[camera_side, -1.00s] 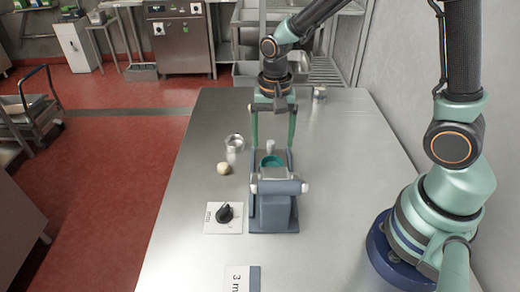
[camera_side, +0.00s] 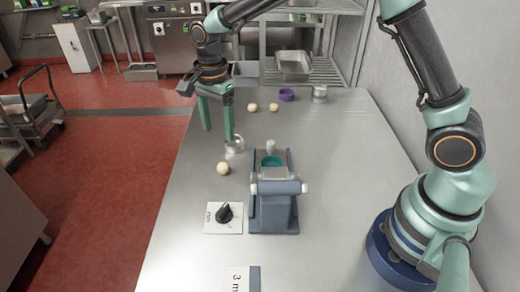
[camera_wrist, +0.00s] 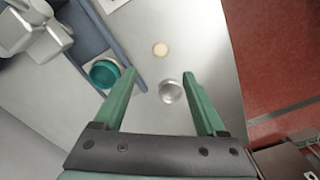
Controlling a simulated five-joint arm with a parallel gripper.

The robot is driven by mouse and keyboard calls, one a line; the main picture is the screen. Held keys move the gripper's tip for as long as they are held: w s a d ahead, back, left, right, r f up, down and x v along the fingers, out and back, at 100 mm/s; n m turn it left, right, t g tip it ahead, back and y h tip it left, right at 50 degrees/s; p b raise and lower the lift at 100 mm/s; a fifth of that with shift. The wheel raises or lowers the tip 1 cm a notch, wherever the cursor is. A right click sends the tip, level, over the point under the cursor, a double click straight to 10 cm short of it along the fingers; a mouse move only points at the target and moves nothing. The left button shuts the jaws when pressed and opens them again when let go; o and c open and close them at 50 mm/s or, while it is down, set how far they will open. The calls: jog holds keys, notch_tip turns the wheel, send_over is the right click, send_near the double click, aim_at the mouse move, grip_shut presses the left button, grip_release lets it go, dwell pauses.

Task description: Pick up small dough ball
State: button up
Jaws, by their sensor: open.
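Three pale dough balls are on the steel table in the side view. One dough ball (camera_side: 223,169) lies left of the mixing device, and it also shows in the wrist view (camera_wrist: 160,49) just beyond my fingertips. Two others, a left one (camera_side: 252,107) and a right one (camera_side: 274,107), lie farther back. I cannot tell which is the small one. My gripper (camera_side: 218,135) is open and empty, pointing down over the table's left side, close to a metal cup (camera_side: 234,144). In the wrist view the cup (camera_wrist: 171,91) appears between my fingers.
The grey-blue mixing device (camera_side: 273,212) with a teal bowl (camera_side: 271,161) stands mid-table. A purple bowl (camera_side: 287,95) and a metal jar (camera_side: 320,93) are at the back. The table's right side is clear.

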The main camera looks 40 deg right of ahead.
aim_at(223, 171)
notch_tip(223, 171, down, 12)
jog(key=shift+r, duration=0.1)
grip_shut()
dwell(0.6)
